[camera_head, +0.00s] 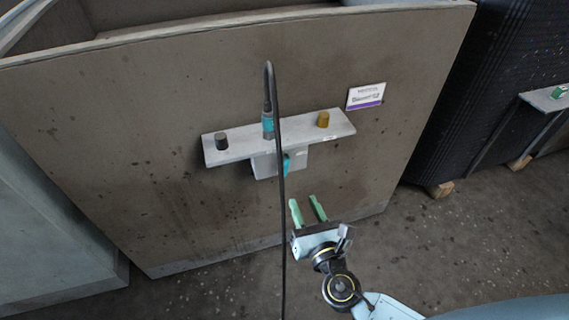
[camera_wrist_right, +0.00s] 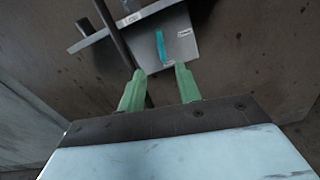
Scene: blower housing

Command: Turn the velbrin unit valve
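The valve has a teal handle (camera_head: 286,164) on the front of a grey box (camera_head: 264,167) under a light shelf (camera_head: 237,145) on the brown housing wall. In the right wrist view the teal handle (camera_wrist_right: 161,47) stands nearly upright on the box's face (camera_wrist_right: 183,46), just beyond the fingertips. My right gripper (camera_head: 306,204) has green fingers apart and empty, below and slightly right of the handle, not touching it. The gripper also shows in the right wrist view (camera_wrist_right: 158,72). My left gripper is not in view.
A dark hose (camera_head: 281,211) hangs in front of the box, left of the right gripper, from a teal connector (camera_head: 267,124) on the shelf. A black knob (camera_head: 221,140) and a brass knob (camera_head: 323,119) stand on the shelf. A label (camera_head: 366,96) is on the wall.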

